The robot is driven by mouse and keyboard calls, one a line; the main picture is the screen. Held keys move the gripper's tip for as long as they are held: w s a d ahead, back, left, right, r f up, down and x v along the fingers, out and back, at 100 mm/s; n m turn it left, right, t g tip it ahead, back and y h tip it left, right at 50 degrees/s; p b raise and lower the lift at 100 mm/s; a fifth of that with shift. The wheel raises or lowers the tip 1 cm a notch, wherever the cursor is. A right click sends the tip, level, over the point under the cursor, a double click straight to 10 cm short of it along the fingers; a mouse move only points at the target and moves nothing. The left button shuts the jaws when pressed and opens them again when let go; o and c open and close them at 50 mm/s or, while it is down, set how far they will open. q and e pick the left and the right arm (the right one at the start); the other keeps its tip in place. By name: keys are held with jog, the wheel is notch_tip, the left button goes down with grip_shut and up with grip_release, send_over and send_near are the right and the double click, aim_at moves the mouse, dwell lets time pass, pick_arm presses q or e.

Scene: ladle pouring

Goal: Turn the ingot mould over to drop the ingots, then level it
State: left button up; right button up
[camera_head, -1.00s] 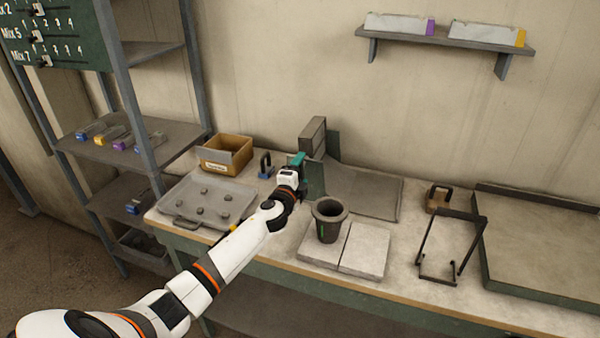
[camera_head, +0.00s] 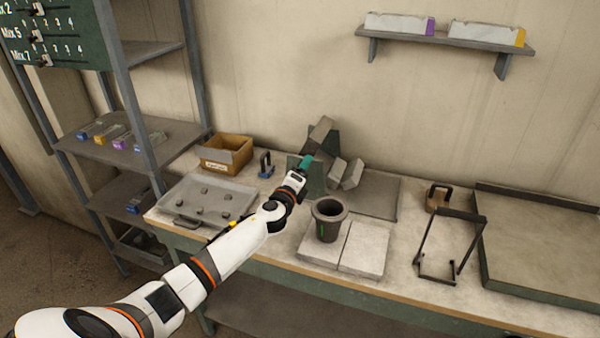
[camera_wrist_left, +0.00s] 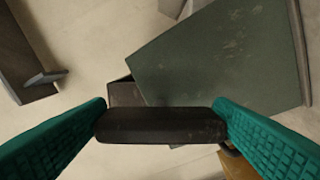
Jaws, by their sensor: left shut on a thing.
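The ingot mould (camera_head: 320,132) is a dark grey block, tilted at a steep angle between green upright plates (camera_head: 313,178) on the bench. My left gripper (camera_head: 306,163) is at the near side of this stand. In the left wrist view its green fingers are shut on a dark handle bar (camera_wrist_left: 160,125), in front of a large green plate (camera_wrist_left: 220,60). Two grey ingots (camera_head: 337,172) (camera_head: 353,174) show tilted, right of the stand, above the grey mat (camera_head: 385,196). I cannot tell whether they touch it. My right gripper is not in view.
A dark crucible (camera_head: 328,222) stands in front on pale slabs (camera_head: 363,252). A tray of small lumps (camera_head: 238,208) and a cardboard box (camera_head: 240,158) are to the left. A black frame (camera_head: 452,245) stands right. The mat's right part is clear.

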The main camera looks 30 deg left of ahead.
pick_arm(q)
jog(key=shift+f+m, duration=0.15)
jog(key=shift+m, duration=1.25)
jog(key=o, duration=1.4)
jog(key=v, duration=1.2)
jog(key=shift+b, duration=0.45)
